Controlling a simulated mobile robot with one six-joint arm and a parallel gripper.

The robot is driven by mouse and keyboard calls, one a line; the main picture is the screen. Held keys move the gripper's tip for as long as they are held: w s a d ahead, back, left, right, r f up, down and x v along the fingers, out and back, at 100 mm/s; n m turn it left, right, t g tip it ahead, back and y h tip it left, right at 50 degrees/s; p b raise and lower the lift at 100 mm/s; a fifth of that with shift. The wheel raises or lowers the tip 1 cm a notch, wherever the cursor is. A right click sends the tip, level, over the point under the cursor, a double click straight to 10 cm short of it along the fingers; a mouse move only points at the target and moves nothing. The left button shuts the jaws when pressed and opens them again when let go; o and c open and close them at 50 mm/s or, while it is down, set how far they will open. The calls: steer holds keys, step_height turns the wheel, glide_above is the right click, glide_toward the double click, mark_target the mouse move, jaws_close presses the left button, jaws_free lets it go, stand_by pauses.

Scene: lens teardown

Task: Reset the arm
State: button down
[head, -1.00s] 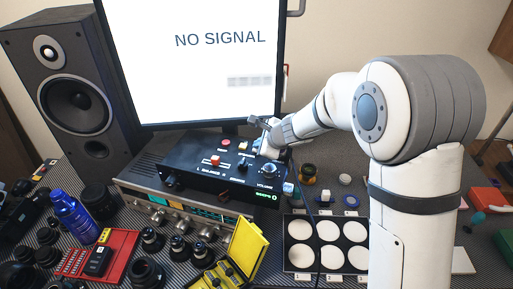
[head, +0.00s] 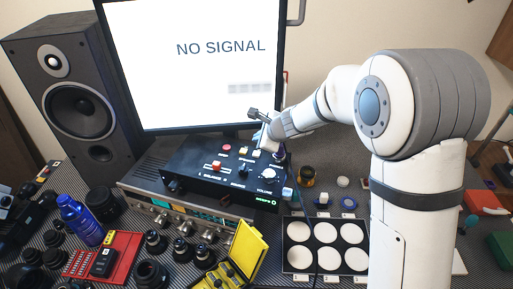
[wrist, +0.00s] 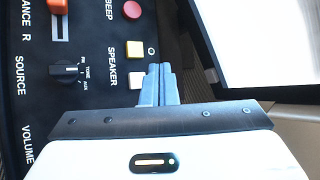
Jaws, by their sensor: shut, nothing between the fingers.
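My gripper (head: 256,114) is above the back right part of the black control box (head: 180,173), in front of the monitor. In the wrist view my gripper (wrist: 159,68) has its two grey fingers together with nothing between them. Its fingertips appear beside the yellow and white buttons (wrist: 136,77) at the SPEAKER label; I cannot tell the height above the panel. The red BEEP button (wrist: 132,10), an orange slider (wrist: 57,6) and the black SOURCE knob (wrist: 70,69) show on the panel.
The monitor (head: 205,60) reads NO SIGNAL behind the box. A speaker (head: 80,95) stands at the left. A tray with white discs (head: 325,233), a yellow case (head: 247,250), a red tray (head: 118,245) and several lens parts crowd the front. A blue bottle (head: 80,218) stands at left.

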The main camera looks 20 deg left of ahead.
step_height(320, 180, up, 2)
steer(key=shift+p, duration=0.5)
steer(key=s+d+r+n+h, duration=0.1)
steer(key=s+d+r+n, duration=0.65)
steer(key=d, duration=0.55)
steer(key=s+d+r+n+g+h, duration=0.1)
steer(key=s+d+n+h, duration=0.5)
steer(key=s+d, duration=1.4)
steer(key=shift+s+d+n+g+h, duration=0.3)
steer(key=shift+d+n+g, duration=0.1)
steer(key=shift+d+n, duration=0.75)
steer(key=shift+a, duration=0.2)
